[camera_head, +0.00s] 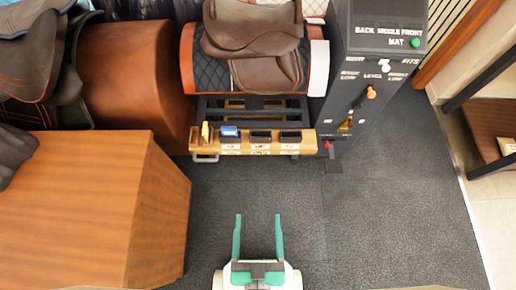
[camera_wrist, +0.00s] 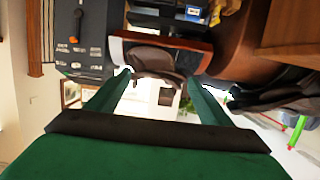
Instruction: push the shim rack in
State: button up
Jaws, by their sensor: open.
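The shim rack (camera_head: 254,149) is a light wooden tray below the saddle stand, sticking out at its front. It holds several small blocks, some dark, one blue and one yellow, with pale labels on its front face. My gripper (camera_head: 259,218) has two green fingers spread apart and empty. It is over the dark floor, apart from the rack and nearer to me. In the wrist view my gripper (camera_wrist: 150,85) also shows its fingers wide apart with nothing between them. The rack is hard to make out in that view.
A brown saddle (camera_head: 254,35) sits on the padded stand (camera_head: 318,65) above the rack. A dark control post (camera_head: 372,80) with levers stands right of it. A wooden cabinet (camera_head: 90,205) blocks the left. The dark floor (camera_head: 390,220) at the right is clear.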

jog(key=c, duration=1)
jog(key=shift+w+d+f, duration=0.1)
jog(key=shift+w+f, duration=0.05)
jog(key=shift+f, duration=0.15)
jog(key=c, duration=0.5)
jog(key=w+d+f+m, duration=0.1)
jog(key=f, duration=0.2)
jog(key=w+d+f+m+g, duration=0.1)
jog(key=w+d+f+m, duration=0.1)
jog(key=f, duration=0.1)
jog(key=w+d+f+m+h, duration=0.1)
jog(key=w+d+f, duration=0.1)
jog(key=f, duration=0.1)
jog(key=shift+d+f+m, duration=0.15)
jog(key=shift+d+m, duration=0.1)
jog(key=shift+m, duration=0.05)
grip_shut()
jog(key=m+g+y, duration=0.1)
jog(key=m+g, duration=0.1)
jog(key=m, duration=1.1)
send_near(296, 139)
jog(key=x, duration=0.5)
jog(key=shift+w+a, duration=0.1)
jog(key=shift+w, duration=0.35)
